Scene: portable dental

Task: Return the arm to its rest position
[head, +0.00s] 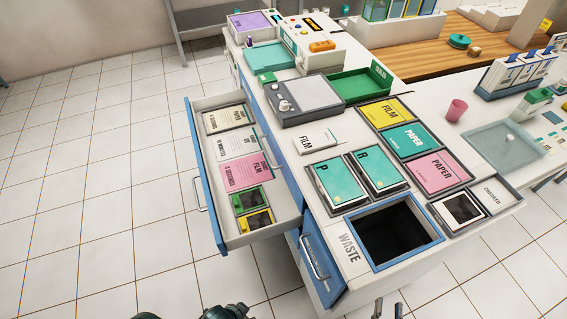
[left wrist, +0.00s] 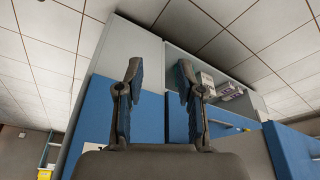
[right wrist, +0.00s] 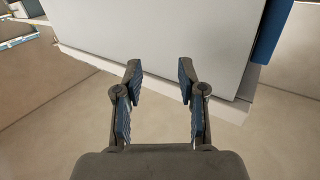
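My right gripper (head: 388,310) shows only by its fingertips at the bottom edge of the head view, below the front of the counter. In the right wrist view its two fingers (right wrist: 158,80) are apart with nothing between them, in front of a pale panel. My left gripper (left wrist: 158,78) is open and empty in the left wrist view, facing blue and grey cabinet fronts. In the head view, dark parts of my left arm show at the bottom edge, left of the right fingertips. Most of both arms is out of view.
An open drawer (head: 231,238) with several cards juts out left of the counter. A waste opening (head: 354,219), teal P (head: 335,180) and R panels, a green tray (head: 362,85) and a pink cup (head: 456,110) are on top. The tiled floor at left is clear.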

